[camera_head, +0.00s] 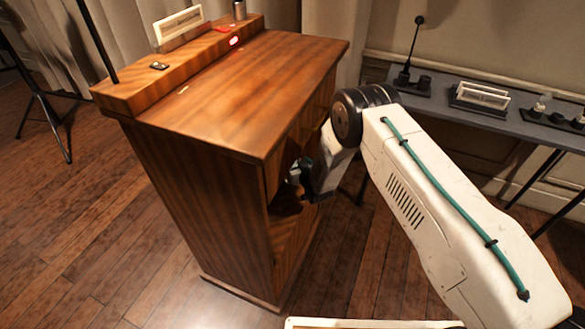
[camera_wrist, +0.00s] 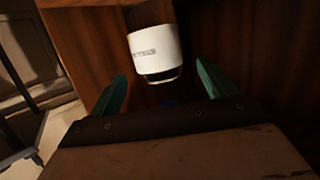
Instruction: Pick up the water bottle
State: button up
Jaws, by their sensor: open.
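In the wrist view, a white cylinder with grey lettering and a dark, shiny end (camera_wrist: 154,48) stands inside a wooden compartment; it looks like the water bottle, though its full shape is not clear. My gripper (camera_wrist: 161,75) is open, its two green fingers apart, one on each side of the lower part of this view. The cylinder shows between and beyond the fingertips, and I see no contact. In the head view my gripper (camera_head: 297,178) is at the open side of the wooden lectern, partly in shadow. The bottle is hidden there.
The wooden lectern (camera_head: 215,95) has a raised ledge with small items and a cream frame (camera_head: 178,26). Its compartment walls are close around my gripper. A grey table (camera_head: 470,112) with black stands is behind my arm. The wooden floor at left is mostly clear.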

jog(key=x, duration=0.6)
jog(key=shift+f, duration=0.15)
jog(key=shift+w, duration=0.1)
jog(key=c, duration=1.4)
jog(key=shift+c, duration=0.2)
